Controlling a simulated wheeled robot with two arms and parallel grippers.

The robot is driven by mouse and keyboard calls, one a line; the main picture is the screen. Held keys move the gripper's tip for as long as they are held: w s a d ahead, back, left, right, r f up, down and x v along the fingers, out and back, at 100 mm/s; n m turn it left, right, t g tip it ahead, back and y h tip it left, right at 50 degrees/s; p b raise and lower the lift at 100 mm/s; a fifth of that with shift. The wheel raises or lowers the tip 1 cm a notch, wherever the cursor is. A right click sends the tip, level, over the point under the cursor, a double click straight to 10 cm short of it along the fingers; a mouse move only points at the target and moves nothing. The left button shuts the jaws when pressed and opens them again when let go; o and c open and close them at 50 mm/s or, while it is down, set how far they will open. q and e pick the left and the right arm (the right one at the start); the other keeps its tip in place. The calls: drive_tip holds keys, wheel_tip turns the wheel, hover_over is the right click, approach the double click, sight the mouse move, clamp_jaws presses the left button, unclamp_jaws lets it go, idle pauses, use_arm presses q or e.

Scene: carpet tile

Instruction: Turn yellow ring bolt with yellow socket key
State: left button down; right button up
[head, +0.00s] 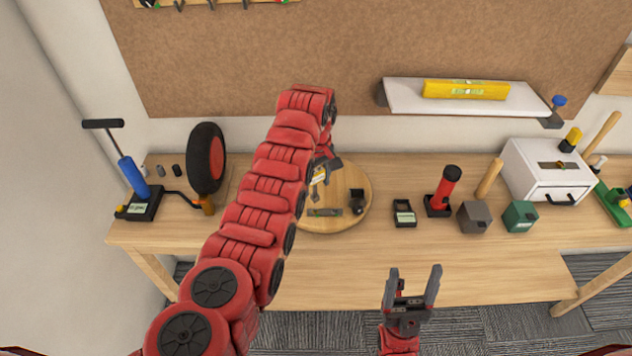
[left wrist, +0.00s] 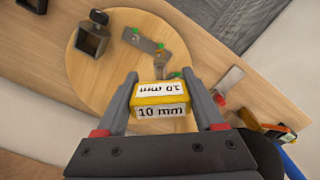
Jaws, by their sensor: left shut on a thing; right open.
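My left gripper (head: 323,168) is shut on a yellow block marked "10 mm" (left wrist: 160,100), which looks like the yellow socket key. The yellow key (head: 319,175) also shows in the head view, above the round wooden board (head: 345,222). On the board lies a grey metal plate (left wrist: 143,41) with small green marks, apart from the key in the picture. A dark square holder (left wrist: 92,42) stands on the board beside it. My right gripper (head: 412,285) is open and empty at the table's front edge.
Left of the board are a wheel (head: 206,158) and a blue-handled pump (head: 133,178). Right of it stand a small black box (head: 404,213), a red-and-black tool (head: 443,190), hammers and a white drawer box (head: 548,170). The front middle of the table (head: 340,270) is clear.

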sight(317, 193)
use_arm(q)
drive_tip(key=shift+f+b, duration=1.35)
drive_tip(key=shift+f, duration=1.1)
drive_tip(key=shift+f+b, duration=0.4)
drive_tip(key=shift+b, duration=0.05)
drive_tip(key=n+b, duration=0.2)
drive_tip(key=n, duration=0.2)
drive_tip(key=shift+w+d+r, duration=0.1)
drive_tip(key=shift+w, duration=0.05)
drive_tip(key=n+b, duration=0.1)
drive_tip(key=n, duration=0.1)
drive_tip(key=shift+n+b, duration=0.3)
drive_tip(key=shift+b, duration=0.05)
drive_tip(key=n+b, duration=0.1)
drive_tip(key=n, duration=0.1)
drive_tip(key=shift+n, duration=0.3)
drive_tip(key=shift+w+r+n+b, duration=0.1)
drive_tip(key=shift+n+b, duration=0.25)
drive_tip(key=shift+n, duration=0.15)
